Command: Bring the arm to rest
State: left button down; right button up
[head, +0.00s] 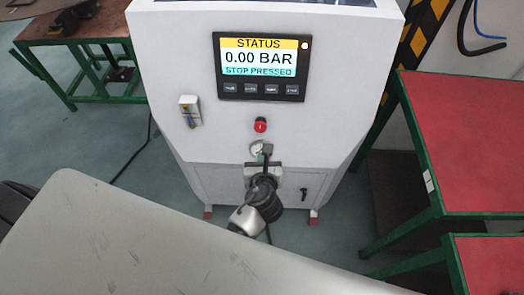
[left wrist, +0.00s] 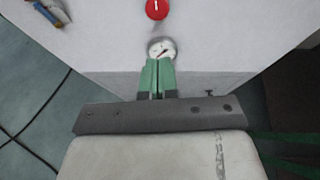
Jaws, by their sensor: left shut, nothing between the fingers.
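The white gas generator cabinet (head: 175,45) stands in front of me. Its screen (head: 261,66) reads STATUS, 0.00 BAR, STOP PRESSED. My left gripper (head: 266,152) is in front of the cabinet by the gauge. Whether the fingers touch the gauge cannot be told. My right gripper is not in view.
A red-topped table with green legs (head: 470,130) stands at the right, with another red top (head: 490,262) nearer. A further table (head: 75,28) is at the back left. A small device (head: 189,110) is on the cabinet front. Floor (head: 115,125) left of the cabinet is mostly clear.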

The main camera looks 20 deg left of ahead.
pick_arm(q)
jog(key=shift+s, duration=0.1)
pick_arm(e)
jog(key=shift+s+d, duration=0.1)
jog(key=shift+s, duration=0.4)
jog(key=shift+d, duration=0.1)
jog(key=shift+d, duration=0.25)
pick_arm(q)
jog(key=s+a+f+n+g+h, duration=0.1)
jog(key=s+f+n+g, duration=0.1)
jog(key=s+f+n, duration=0.45)
jog(key=s+f+n+g+h, duration=0.1)
jog(key=s+f+g+h, duration=0.15)
jog(key=f, duration=0.75)
jog(key=s+a+f+n+g, duration=0.1)
jog(key=s+f+n+g, duration=0.1)
jog(key=s+f+n, duration=0.45)
jog(key=s+a+f+n+g, duration=0.2)
jog(key=s+a+f+n, duration=0.2)
jog(key=s, duration=0.6)
jog(key=s+a+f+n+g+h, duration=0.1)
jog(key=s+a+f+n+g, duration=0.2)
jog(key=s+f+n, duration=0.6)
jog(key=s+a+n, duration=0.1)
jog(key=s+n, duration=0.1)
jog(key=shift+s+f+n, duration=0.15)
jog(key=shift+f+n, duration=0.15)
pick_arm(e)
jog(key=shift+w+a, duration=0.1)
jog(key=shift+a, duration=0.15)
